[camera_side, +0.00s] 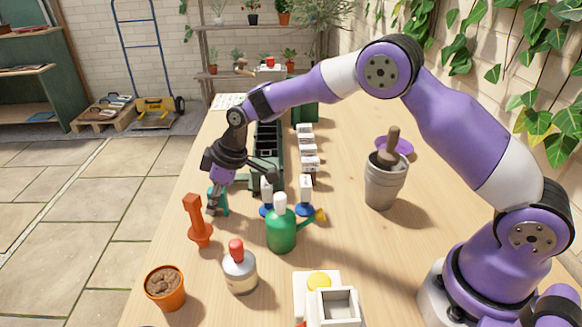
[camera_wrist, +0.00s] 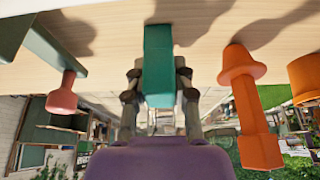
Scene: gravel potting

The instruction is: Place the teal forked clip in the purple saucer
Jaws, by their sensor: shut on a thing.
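The teal forked clip (camera_side: 222,206) is at the left edge of the table in the side view, low by the wood. In the wrist view the teal clip (camera_wrist: 158,60) stands between the two fingers, its far end close to the table top. My gripper (camera_side: 217,193) is shut on it; the fingers also show in the wrist view (camera_wrist: 159,88). Whether the clip touches the table is unclear. The purple saucer (camera_side: 404,145) lies at the right of the table, partly hidden behind a grey pot (camera_side: 384,183). The saucer is out of the wrist view.
An orange tool (camera_side: 199,222) stands beside my gripper. White labelled blocks (camera_side: 308,145) and a dark green tray (camera_side: 268,137) lie behind. A brown handle rises from the grey pot.

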